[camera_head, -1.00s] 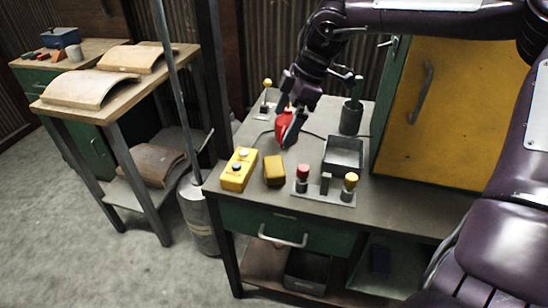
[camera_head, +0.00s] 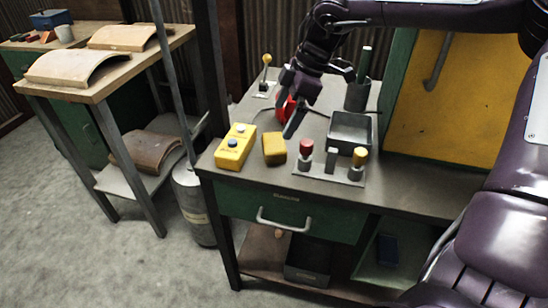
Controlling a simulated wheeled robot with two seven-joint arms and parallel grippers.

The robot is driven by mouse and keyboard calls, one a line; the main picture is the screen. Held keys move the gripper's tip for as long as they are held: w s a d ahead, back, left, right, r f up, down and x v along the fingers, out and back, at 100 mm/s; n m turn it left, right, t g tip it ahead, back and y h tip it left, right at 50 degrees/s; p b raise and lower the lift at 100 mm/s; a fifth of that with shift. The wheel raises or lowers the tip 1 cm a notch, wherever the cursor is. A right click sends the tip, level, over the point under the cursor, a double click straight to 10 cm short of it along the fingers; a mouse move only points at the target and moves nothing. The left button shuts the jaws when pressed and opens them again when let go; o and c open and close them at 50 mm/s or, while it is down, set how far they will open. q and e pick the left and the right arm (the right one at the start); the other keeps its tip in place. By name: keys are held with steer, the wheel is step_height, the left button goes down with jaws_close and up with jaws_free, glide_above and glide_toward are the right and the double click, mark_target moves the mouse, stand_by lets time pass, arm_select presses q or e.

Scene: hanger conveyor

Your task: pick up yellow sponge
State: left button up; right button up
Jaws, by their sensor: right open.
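The yellow sponge (camera_head: 274,148) is a small dark-yellow block on the workbench top, just right of a yellow control box. My right gripper (camera_head: 288,118) hangs above the bench, beyond the sponge and slightly to its right, with its fingers pointing down. It is open and apart from the sponge. A red object (camera_head: 281,108) shows partly behind its fingers. My left gripper is not in view.
The yellow control box (camera_head: 236,147) stands left of the sponge. A lever plate (camera_head: 330,172) with red and yellow knobs is to the right. A grey metal tray (camera_head: 349,131), a dark cup (camera_head: 357,96) and a yellow-knobbed lever (camera_head: 265,75) are farther back.

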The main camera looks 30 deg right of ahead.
mark_target(275, 142)
step_height(275, 142, down, 2)
steer(key=shift+f+b, duration=0.1)
steer(key=shift+b, duration=0.4)
steer(key=shift+a+f, duration=0.15)
steer(key=shift+f, duration=0.15)
steer(key=x, duration=0.3)
steer(key=b+x, duration=0.1)
steer(key=x, duration=0.3)
steer(key=shift+w, duration=0.2)
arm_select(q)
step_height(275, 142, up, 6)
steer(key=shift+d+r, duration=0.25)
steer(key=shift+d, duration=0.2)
arm_select(e)
steer(key=shift+r, duration=0.1)
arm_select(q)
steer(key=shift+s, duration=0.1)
arm_select(e)
steer(key=shift+c, duration=0.4)
steer(key=shift+d, duration=0.25)
steer(key=c, duration=1)
steer(key=shift+r, duration=0.1)
